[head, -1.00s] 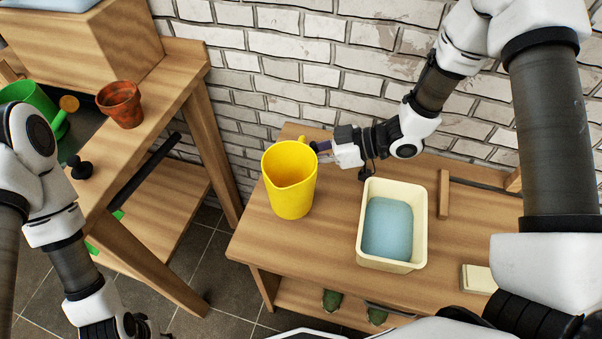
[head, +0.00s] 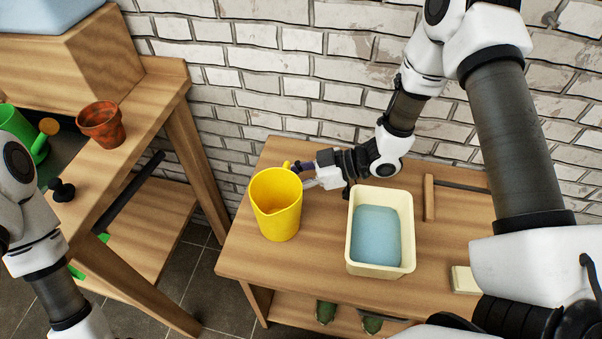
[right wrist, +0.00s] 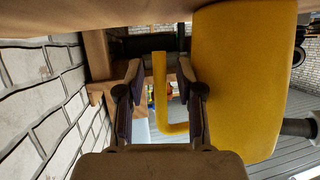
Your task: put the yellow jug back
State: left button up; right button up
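The yellow jug (head: 275,208) stands upright on the wooden bench, at its left part, in the head view. Its handle (right wrist: 160,92) faces the wall and my right gripper. My right gripper (head: 297,173) is beside the jug's handle side. In the right wrist view the fingers of the gripper (right wrist: 160,72) are apart, one on each side of the handle, with gaps visible on both sides. My left arm shows at the left edge of the head view, but its gripper is out of the picture.
A cream basin (head: 353,232) with blue contents stands right of the jug. A wooden bar (head: 429,198) and a pale block (head: 464,280) lie farther right. The left bench holds a terracotta pot (head: 102,124) and a green watering can (head: 22,130). A brick wall (head: 300,60) stands behind.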

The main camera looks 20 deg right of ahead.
jog(key=p+v, duration=0.3)
jog(key=v, duration=0.9)
